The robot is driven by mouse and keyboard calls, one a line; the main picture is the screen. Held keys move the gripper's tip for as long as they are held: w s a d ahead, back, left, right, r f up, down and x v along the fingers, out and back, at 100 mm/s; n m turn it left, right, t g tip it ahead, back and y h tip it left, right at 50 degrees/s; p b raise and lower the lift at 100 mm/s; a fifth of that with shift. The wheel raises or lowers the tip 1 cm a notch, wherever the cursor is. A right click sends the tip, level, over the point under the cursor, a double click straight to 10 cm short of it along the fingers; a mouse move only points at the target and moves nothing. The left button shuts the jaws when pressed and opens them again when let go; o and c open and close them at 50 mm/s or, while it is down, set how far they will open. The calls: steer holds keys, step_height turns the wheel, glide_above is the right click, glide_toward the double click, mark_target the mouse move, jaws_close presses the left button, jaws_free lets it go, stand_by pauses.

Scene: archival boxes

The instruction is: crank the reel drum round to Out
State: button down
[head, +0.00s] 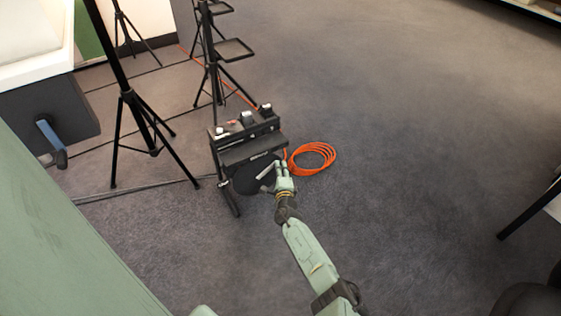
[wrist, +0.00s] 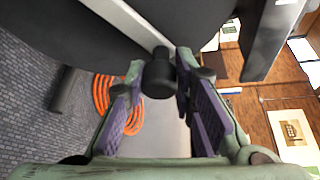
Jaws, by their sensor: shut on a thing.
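The reel drum (head: 247,183) is a dark round disc low on a black stand in the head view; it fills the top of the wrist view as a dark curved face (wrist: 55,28). A pale grey crank arm (wrist: 128,20) runs across that face to a black knob (wrist: 158,78). My gripper (head: 277,176) is at the drum's right side. In the wrist view its purple-padded fingers (wrist: 160,68) are shut on the knob, one on each side. I cannot make out an Out mark in either view.
The black stand (head: 250,152) carries small items on top. An orange cable coil (head: 312,158) lies on the floor just right of it. Black tripods (head: 128,100) stand to the left and behind. The carpet (head: 420,130) to the right is open.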

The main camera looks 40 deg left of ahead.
steer(key=shift+w+r, duration=0.1)
stand_by(0.3)
steer(key=c, duration=1.3)
jaws_free()
steer(key=shift+c, duration=0.2)
